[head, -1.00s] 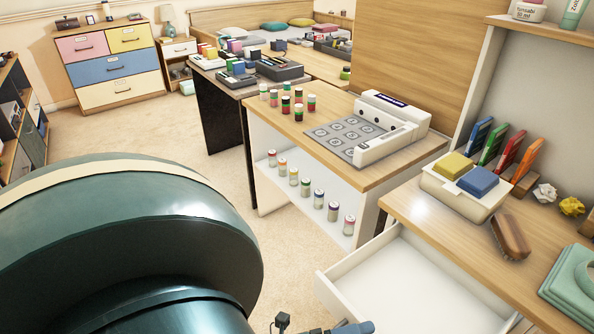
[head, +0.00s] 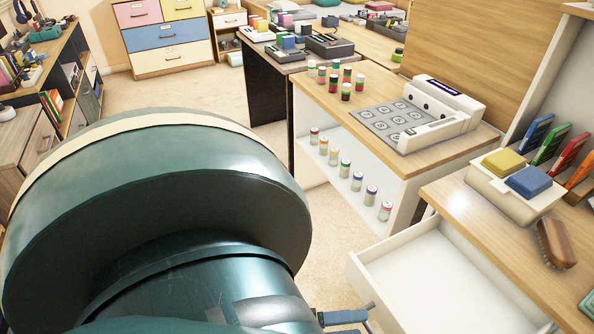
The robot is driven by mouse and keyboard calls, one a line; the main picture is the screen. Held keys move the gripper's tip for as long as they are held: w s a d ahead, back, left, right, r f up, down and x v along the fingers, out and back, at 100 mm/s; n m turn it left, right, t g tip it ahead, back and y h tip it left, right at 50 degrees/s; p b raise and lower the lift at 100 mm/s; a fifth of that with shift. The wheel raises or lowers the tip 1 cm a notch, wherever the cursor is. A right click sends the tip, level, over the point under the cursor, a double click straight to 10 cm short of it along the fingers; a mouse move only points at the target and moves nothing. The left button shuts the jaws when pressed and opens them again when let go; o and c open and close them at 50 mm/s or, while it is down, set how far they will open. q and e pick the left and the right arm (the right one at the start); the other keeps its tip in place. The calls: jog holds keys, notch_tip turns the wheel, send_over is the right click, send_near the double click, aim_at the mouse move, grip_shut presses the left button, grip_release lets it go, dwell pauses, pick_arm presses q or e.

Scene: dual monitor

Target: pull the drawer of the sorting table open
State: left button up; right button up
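The sorting table (head: 457,203) is the wooden-topped table at the lower right. Its white drawer (head: 357,276) is pulled out, and its visible inside is empty. The drawer's near end is cut off by the picture's bottom edge. A small part of a gripper (head: 345,317), blue-grey and dark, shows at the bottom edge beside the drawer's front. It appears to belong to my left arm, whose large teal link fills the lower left. Its fingertips are not clear, so I cannot tell whether it is open or touches the drawer. My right gripper is not in view.
A box with yellow and blue pads (head: 517,190) and a brush (head: 557,244) lie on the tabletop. A white-sided table (head: 310,100) with several small jars and a white device (head: 440,118) stands behind. Carpet (head: 325,222) shows between my arm and that table.

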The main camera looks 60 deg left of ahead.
pick_arm(q)
jog(key=s, duration=0.2)
jog(key=shift+s+a+f, duration=0.2)
jog(key=shift+s, duration=0.15)
jog(key=c, duration=1.3)
jog(key=shift+o, duration=0.2)
jog(key=f+v, duration=0.1)
jog(key=v, duration=0.6)
jog(key=shift+r, duration=0.1)
